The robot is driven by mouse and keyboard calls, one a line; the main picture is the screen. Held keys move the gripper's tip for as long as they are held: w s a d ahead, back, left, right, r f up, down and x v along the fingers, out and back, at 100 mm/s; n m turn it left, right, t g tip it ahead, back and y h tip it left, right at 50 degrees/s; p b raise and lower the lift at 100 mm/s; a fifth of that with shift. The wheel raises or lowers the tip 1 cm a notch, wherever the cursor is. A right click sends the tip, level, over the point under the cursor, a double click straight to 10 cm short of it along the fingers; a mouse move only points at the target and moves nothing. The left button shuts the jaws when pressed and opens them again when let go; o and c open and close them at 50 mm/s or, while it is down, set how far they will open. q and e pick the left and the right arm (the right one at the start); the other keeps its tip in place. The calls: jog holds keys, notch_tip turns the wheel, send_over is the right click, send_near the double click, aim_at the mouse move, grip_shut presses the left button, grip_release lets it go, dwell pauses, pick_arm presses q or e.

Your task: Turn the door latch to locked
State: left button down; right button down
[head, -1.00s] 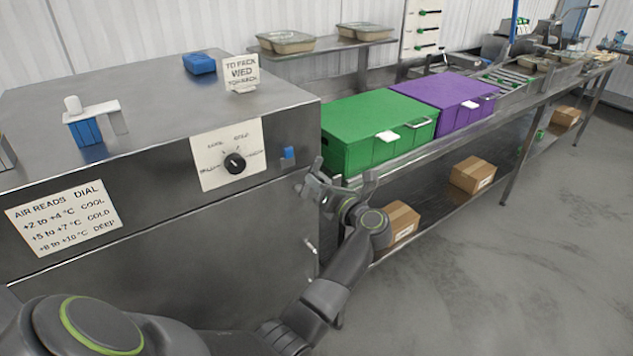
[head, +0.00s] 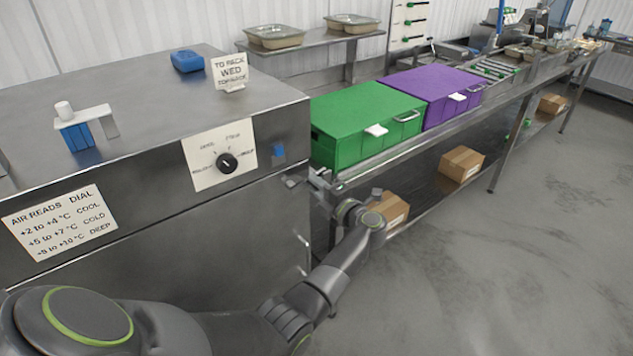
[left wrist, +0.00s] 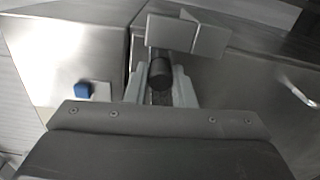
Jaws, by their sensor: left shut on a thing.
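The door latch is a flat grey metal piece with a dark round knob (left wrist: 159,73), at the edge between two steel panels of the cabinet. My left gripper (left wrist: 159,88) is shut on the latch, its two fingers on either side of the dark knob. In the head view my left gripper (head: 314,182) is at the cabinet's right front corner, just below the blue tab (head: 279,151). The latch (head: 292,181) shows there only as a small metal piece, partly hidden by the fingers. I cannot tell its turned position. My right gripper is not in view.
The steel cabinet (head: 150,235) carries a dial (head: 227,162) and a reading card (head: 60,222). A door handle (left wrist: 298,92) is right of the latch in the wrist view. A green box (head: 365,112) and a purple box (head: 433,88) stand on the bench beside.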

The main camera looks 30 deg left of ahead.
pick_arm(q)
jog(key=shift+w+m+p, duration=0.2)
jog(key=shift+m+p, duration=0.15)
jog(key=shift+m, duration=0.95)
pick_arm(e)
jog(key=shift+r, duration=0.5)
pick_arm(q)
jog(key=shift+f, duration=0.1)
jog(key=c, duration=1.3)
grip_release()
jog(key=shift+o, duration=0.2)
jog(key=shift+f, duration=0.2)
jog(key=shift+s+d, duration=0.1)
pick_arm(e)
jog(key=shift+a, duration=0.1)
